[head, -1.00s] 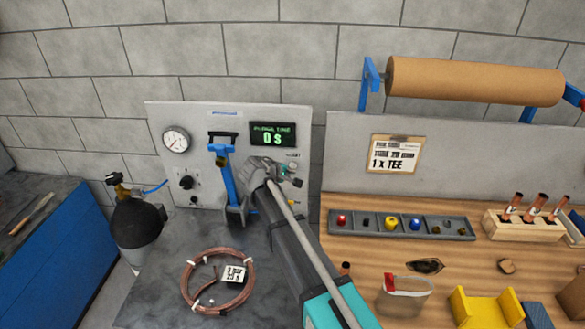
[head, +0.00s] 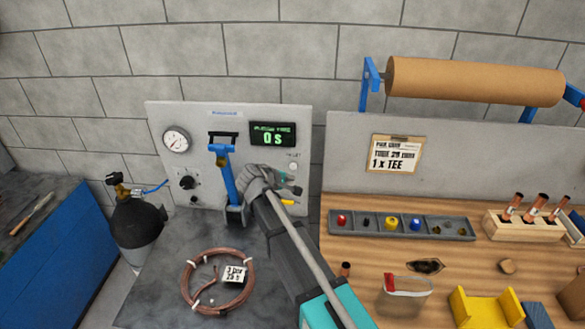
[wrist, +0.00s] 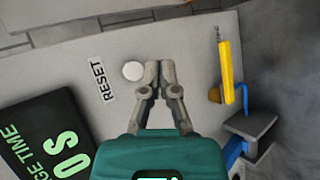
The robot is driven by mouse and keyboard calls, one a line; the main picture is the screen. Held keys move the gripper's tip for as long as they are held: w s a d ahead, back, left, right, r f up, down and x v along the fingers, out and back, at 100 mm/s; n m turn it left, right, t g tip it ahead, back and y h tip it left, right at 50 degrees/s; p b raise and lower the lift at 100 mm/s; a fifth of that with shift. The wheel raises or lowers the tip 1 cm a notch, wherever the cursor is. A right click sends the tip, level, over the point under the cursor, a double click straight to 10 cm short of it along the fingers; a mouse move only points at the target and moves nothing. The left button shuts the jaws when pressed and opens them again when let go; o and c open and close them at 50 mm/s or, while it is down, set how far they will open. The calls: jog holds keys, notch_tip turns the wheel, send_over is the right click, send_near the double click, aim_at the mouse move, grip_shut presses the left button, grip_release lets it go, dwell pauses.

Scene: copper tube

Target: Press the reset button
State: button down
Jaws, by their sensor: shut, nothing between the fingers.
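The reset button is a round white button (wrist: 132,71) on the grey panel, beside the printed RESET label (wrist: 103,82) in the wrist view. In the head view the white button (head: 292,167) shows below the right end of the display. My gripper (wrist: 159,68) is shut and empty, its fingertips just to the right of the button in the wrist view. In the head view my gripper (head: 297,190) is below the button. I cannot tell whether the fingertips touch the panel. The black display (head: 272,134) reads 0 s in green.
A blue lever (head: 226,178) stands on the panel left of my gripper, with a gauge (head: 176,141) further left. A yellow-handled tool (wrist: 226,72) is right of the fingertips in the wrist view. A copper coil (head: 187,282) lies on the grey bench below.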

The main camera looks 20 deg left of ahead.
jog(key=shift+s+d, duration=0.2)
jog(key=shift+s, duration=0.65)
jog(key=shift+r, duration=0.15)
